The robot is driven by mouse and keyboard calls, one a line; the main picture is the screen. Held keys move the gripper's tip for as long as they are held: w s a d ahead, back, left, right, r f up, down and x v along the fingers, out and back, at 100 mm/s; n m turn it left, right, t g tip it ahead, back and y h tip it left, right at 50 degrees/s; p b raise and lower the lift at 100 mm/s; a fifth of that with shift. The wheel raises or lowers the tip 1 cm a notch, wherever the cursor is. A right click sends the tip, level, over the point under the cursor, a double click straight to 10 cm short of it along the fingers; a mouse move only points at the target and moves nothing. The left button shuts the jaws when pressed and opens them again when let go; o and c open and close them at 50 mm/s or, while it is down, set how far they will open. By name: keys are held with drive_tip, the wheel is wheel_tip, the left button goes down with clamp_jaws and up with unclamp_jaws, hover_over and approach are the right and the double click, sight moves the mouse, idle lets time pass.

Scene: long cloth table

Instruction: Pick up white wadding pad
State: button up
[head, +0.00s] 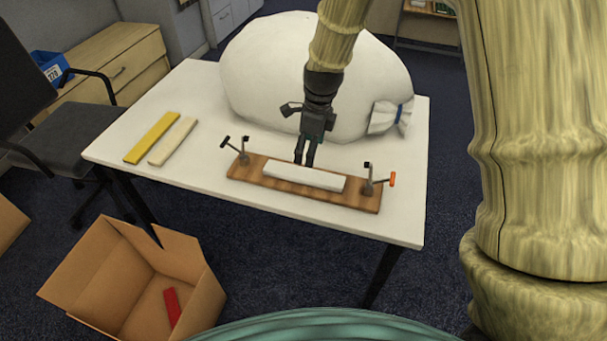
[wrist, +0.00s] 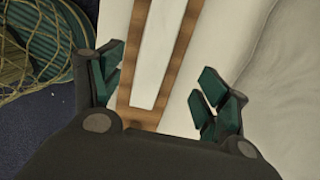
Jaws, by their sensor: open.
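The white wadding pad (head: 303,179) looks like a long flat white strip lying on a brown wooden board (head: 252,181). In the wrist view, the pad (wrist: 155,50) runs up between my fingers with the board's brown border (wrist: 133,116) around it. My gripper (head: 304,160) points down just behind the pad's middle in the head view, apparently above it. In the wrist view, my gripper (wrist: 160,78) is open, its fingers spread either side of the board, with nothing held. The exact height above the pad cannot be told.
Upright clamps (head: 239,150) (head: 373,182) stand at both board ends. A big white sack (head: 270,75) fills the table's back. Yellow (head: 152,137) and cream (head: 173,141) strips lie at left. An open cardboard box (head: 120,270) with a red strip (head: 171,306) stands on the floor.

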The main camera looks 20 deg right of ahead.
sight(304, 173)
drive_tip(key=f, duration=0.3)
drive_tip(key=shift+w+a+f, duration=0.15)
drive_tip(key=shift+a+f, duration=0.05)
drive_tip(key=shift+a+f+p, duration=0.15)
drive_tip(key=shift+a+f, duration=0.1)
drive_tip(key=shift+f, duration=1.2)
drive_tip(key=shift+a+f+p, duration=0.15)
drive_tip(key=shift+a+f, duration=0.05)
drive_tip(key=shift+f, duration=1.25)
drive_tip(key=c, duration=0.9)
